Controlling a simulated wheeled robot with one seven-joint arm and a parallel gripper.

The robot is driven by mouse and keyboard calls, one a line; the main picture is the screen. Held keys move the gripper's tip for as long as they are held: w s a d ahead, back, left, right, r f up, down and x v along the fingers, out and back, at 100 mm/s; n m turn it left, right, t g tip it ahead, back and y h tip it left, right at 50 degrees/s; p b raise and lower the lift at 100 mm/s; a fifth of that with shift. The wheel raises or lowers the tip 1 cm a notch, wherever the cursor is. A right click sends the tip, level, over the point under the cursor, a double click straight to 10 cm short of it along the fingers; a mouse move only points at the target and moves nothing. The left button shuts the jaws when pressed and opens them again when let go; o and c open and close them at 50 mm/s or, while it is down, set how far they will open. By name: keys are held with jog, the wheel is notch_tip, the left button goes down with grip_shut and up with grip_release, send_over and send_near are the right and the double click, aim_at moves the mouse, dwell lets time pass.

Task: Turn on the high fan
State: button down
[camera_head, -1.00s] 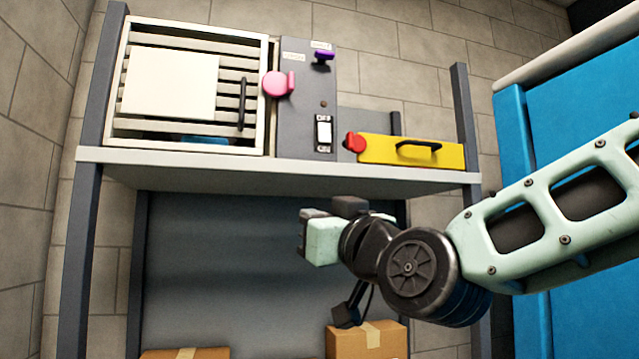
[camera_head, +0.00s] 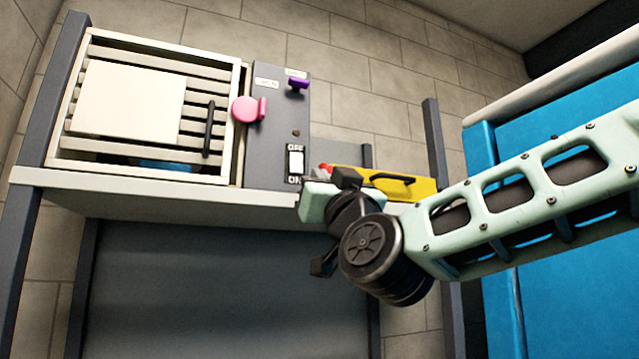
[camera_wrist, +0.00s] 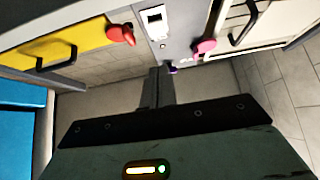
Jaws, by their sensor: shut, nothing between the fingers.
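The fan unit (camera_head: 241,110) is a slatted cream box at the left of a high shelf. Beside it stands a grey control panel (camera_head: 270,140) with a white rocker switch (camera_head: 296,162), marked OFF above and ON below. I cannot tell which way the rocker is tipped. A pink knob (camera_head: 245,110) and a purple knob (camera_head: 299,84) are above the switch. My gripper (camera_wrist: 161,75) is shut and empty. In the head view it is below and right of the switch, near the shelf edge, its fingers mostly hidden. The wrist view also shows the switch (camera_wrist: 154,18), apart from the fingers.
A yellow box (camera_head: 420,188) with a black handle and a red knob (camera_wrist: 121,34) is on the shelf, partly hidden behind my gripper. The shelf's front edge (camera_head: 130,191) is close to my wrist. A blue surface (camera_head: 550,260) stands at the right.

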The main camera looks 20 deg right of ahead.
aim_at(297, 166)
jog(key=p+x, duration=0.2)
jog(key=x, duration=0.1)
jog(key=f+p+x, duration=0.1)
jog(key=p+x, duration=0.1)
jog(key=x, duration=0.1)
jog(key=w+p+x, duration=0.1)
jog(key=p+x, duration=0.2)
jog(key=x, duration=0.1)
jog(key=shift+f, duration=0.35)
jog(key=shift+w+f, duration=0.2)
jog(key=shift+w, duration=0.3)
jog(key=shift+f, duration=0.1)
